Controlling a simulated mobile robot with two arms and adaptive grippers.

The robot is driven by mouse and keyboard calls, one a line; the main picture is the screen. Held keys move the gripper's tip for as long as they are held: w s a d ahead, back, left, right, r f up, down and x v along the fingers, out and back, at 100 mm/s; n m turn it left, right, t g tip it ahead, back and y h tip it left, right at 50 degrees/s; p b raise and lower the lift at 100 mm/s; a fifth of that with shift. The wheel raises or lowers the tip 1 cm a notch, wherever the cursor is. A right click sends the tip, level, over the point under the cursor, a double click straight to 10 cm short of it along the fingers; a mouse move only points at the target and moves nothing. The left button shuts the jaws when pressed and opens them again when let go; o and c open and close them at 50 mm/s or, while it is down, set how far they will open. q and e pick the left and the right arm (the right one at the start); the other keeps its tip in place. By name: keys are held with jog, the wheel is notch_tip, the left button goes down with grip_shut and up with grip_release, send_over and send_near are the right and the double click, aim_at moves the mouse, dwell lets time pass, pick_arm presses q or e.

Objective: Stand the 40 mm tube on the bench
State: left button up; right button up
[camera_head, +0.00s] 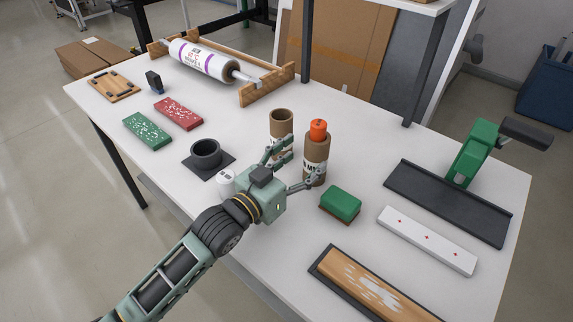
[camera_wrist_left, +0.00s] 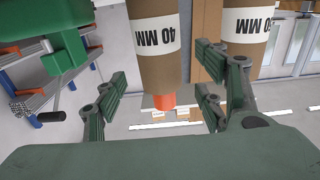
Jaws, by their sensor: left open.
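Two brown cardboard tubes stand upright on the white bench (camera_head: 360,150). The nearer tube (camera_head: 316,172) has an orange piece (camera_head: 318,130) in its top; the other tube (camera_head: 281,118) is open-topped, behind and to the left. My right gripper is not in view.
A green block (camera_head: 341,203) lies right of the tubes. A black round holder (camera_head: 206,154) and a white item (camera_head: 225,178) are to the left. A film roll (camera_head: 203,60) is at the back. A dark tray (camera_head: 440,200) and white bar (camera_head: 427,240) are on the right.

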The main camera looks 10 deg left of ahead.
pick_arm(q)
jog(key=p+v, duration=0.1)
jog(key=v, duration=0.5)
jog(key=shift+s, duration=0.1)
dwell(0.4)
